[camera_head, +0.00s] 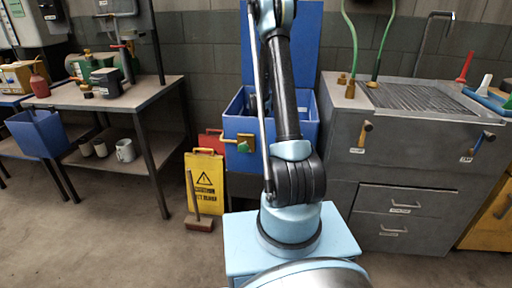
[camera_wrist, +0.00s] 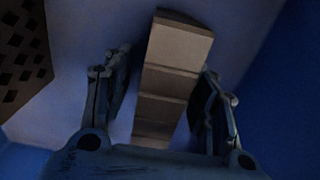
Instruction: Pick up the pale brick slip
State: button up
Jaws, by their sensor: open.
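The pale brick slip (camera_wrist: 178,45) shows in the wrist view as a long tan bar with cross lines along it. It lies inside the blue box, running from top centre down between my fingers. My gripper (camera_wrist: 164,70) is open, with one finger on each side of the slip. The fingers look close to its sides, but I cannot tell whether they touch. The slip's near end is hidden behind the gripper body. In the head view my arm reaches into the blue box (camera_head: 240,128), and the slip is hidden there.
A dark perforated block (camera_wrist: 22,50) lies left of the slip in the wrist view. The box's blue walls stand close around.

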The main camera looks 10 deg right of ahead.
jog(key=shift+c, duration=0.6)
grip_shut()
